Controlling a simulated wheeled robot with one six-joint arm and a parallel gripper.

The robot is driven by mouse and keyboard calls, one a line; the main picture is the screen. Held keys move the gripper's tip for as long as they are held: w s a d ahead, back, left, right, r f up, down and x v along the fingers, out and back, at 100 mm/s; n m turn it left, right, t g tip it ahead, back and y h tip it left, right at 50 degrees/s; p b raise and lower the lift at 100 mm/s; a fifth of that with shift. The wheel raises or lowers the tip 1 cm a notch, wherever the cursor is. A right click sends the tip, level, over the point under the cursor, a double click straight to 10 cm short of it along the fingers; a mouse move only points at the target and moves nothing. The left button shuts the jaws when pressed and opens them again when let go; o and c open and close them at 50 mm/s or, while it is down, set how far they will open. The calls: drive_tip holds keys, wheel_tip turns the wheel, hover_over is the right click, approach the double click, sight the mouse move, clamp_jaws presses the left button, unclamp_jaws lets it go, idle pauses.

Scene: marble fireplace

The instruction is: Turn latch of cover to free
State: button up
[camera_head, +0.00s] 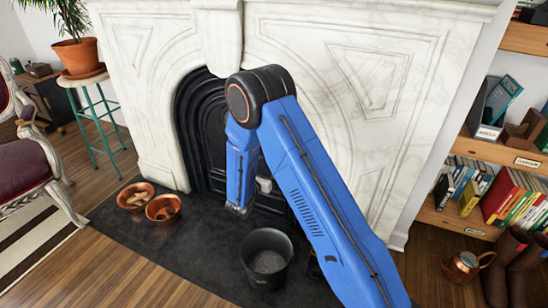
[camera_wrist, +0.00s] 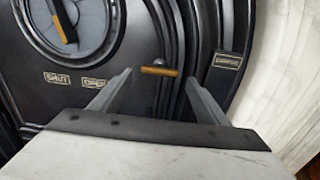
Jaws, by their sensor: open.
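The black fireplace cover (camera_wrist: 130,52) fills much of the wrist view. It also shows in the head view (camera_head: 214,130), partly behind my arm. A short brass bar (camera_wrist: 160,71) lies level near the cover's right edge and looks like the latch. My gripper (camera_wrist: 159,76) is open, with one finger to the left and one to the right of the bar. The bar appears between the fingertips; I cannot tell whether they touch it. In the head view the fingers are not clear.
A round dial with a brass-and-dark pointer (camera_wrist: 63,22) sits upper left, above SHUT (camera_wrist: 57,79) and OPEN (camera_wrist: 95,84) plates. Another plate (camera_wrist: 228,61) is right, too small to read. A black bucket (camera_head: 267,258) and copper pots (camera_head: 163,209) stand on the dark hearth.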

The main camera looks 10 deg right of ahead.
drive_tip(key=x, duration=0.6)
drive_tip(key=shift+w+d, duration=0.15)
drive_tip(key=shift+d, duration=0.05)
drive_tip(key=shift+c, duration=0.4)
drive_tip(key=c, duration=1.1)
drive_tip(key=shift+c, duration=0.2)
drive_tip(key=shift+n, duration=0.4)
drive_tip(key=n, duration=1.7)
drive_tip(key=shift+w+a+f, duration=0.1)
drive_tip(key=shift+f, duration=0.1)
